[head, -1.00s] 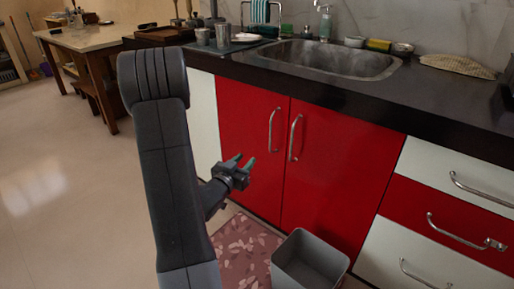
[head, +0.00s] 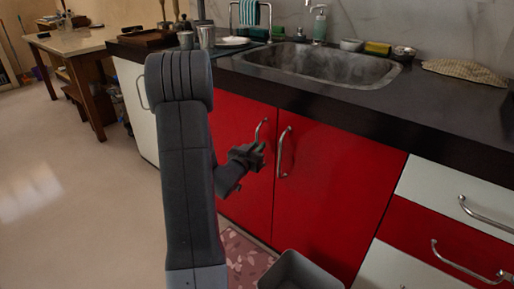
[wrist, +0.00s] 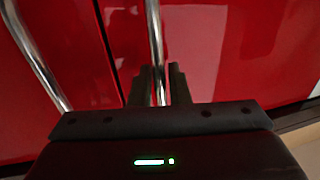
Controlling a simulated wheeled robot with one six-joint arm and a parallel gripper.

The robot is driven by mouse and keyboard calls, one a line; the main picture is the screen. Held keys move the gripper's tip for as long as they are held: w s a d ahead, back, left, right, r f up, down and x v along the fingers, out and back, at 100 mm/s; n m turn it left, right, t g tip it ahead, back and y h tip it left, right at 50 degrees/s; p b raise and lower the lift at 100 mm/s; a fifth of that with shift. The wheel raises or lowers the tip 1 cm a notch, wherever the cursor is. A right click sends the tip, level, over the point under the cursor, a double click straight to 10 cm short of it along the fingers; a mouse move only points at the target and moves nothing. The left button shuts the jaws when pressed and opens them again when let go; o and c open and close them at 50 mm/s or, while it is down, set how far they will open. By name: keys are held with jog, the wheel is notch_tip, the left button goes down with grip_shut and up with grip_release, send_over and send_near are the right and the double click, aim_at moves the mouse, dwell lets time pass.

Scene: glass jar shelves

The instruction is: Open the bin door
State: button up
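The two red doors under the sink, left (head: 238,195) and right (head: 325,200), look closed. Each has a curved metal handle beside the middle seam. My gripper (head: 258,152) is at the left door's handle (head: 262,126) and hides its lower part. In the wrist view, a metal handle (wrist: 154,35) runs down between my two dark fingers (wrist: 158,85), which sit close on both sides of it and look shut on it. The other handle (wrist: 35,55) shows at left there, apart from my fingers.
A grey open bin (head: 298,270) stands on a patterned mat (head: 240,255) in front of the doors. The black counter (head: 430,110) with the sink (head: 320,68) overhangs them. White and red drawers (head: 440,240) are at right. The floor at left (head: 80,190) is clear.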

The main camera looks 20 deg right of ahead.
jog(key=shift+a, duration=0.15)
grip_shut()
jog(key=shift+s+a, duration=0.1)
jog(key=shift+a, duration=0.15)
jog(key=s+a+m+g+h+p, duration=0.1)
jog(key=a+m+g+h+p, duration=0.2)
jog(key=a, duration=1.7)
jog(key=shift+s+a+m+g+h+p, duration=0.25)
jog(key=shift+m+g+p, duration=0.45)
jog(key=shift+g+p, duration=0.8)
jog(key=shift+d, duration=0.1)
jog(key=o, duration=0.7)
grip_release()
jog(key=p+v, duration=0.3)
jog(key=v, duration=1.1)
jog(key=shift+d, duration=0.1)
